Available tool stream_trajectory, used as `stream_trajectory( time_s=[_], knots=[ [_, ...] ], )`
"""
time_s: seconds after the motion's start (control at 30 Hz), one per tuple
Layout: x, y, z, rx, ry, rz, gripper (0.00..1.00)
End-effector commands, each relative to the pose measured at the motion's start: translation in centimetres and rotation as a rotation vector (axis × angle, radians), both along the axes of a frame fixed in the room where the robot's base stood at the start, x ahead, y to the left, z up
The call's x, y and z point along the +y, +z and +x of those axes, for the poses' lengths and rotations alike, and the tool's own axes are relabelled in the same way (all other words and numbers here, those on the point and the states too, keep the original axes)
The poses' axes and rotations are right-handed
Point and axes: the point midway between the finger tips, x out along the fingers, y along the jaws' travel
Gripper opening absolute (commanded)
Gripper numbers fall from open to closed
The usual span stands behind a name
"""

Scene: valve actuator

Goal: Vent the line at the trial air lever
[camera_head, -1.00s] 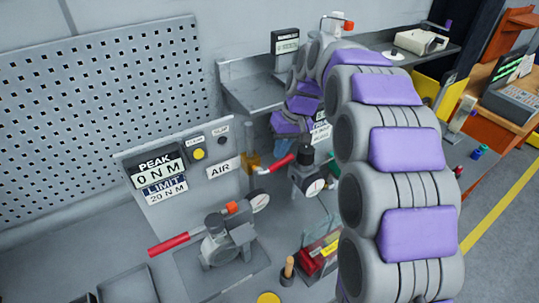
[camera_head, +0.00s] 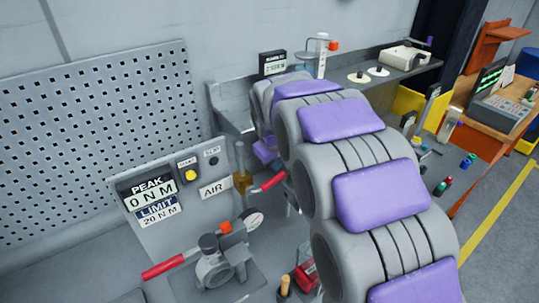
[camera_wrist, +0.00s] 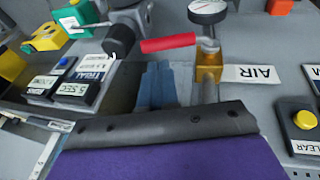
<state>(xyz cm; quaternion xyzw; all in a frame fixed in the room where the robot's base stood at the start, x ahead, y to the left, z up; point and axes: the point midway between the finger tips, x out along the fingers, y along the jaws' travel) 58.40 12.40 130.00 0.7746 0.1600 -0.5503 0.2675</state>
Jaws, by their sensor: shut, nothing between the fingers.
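The trial air lever is a red handle (camera_head: 269,182) on a brass valve body (camera_head: 243,183), beside the AIR label (camera_head: 215,188) on the panel. In the wrist view the red handle (camera_wrist: 168,43) points left from the brass body (camera_wrist: 208,68), with the AIR label (camera_wrist: 252,73) to the right. My gripper (camera_wrist: 160,72) shows there as blue-grey fingers, shut and empty. The fingertips appear just below the handle in the picture; I cannot tell whether they touch it. In the head view my arm hides the gripper.
A second red lever (camera_head: 163,268) is on the valve rig in front of the panel. The panel carries a PEAK display reading 0 N M (camera_head: 150,192) and a yellow button (camera_head: 191,175). A black knob (camera_wrist: 118,40) sits by the handle's free end. Labelled blocks (camera_wrist: 75,82) lie left.

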Motion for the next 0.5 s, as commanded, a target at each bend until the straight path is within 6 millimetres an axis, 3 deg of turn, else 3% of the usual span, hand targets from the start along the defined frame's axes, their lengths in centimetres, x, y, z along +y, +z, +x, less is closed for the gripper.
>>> stream_trajectory(
  time_s=[0.1,0.3,0.5],
  knots=[
    [0.2,-2.3,0.7,0.005,0.0,-0.004,0.0],
    [0.5,-5.1,1.7,0.003,0.001,-0.007,0.0],
    [0.3,-6.2,2.1,0.003,0.0,-0.005,0.0]
  ],
)
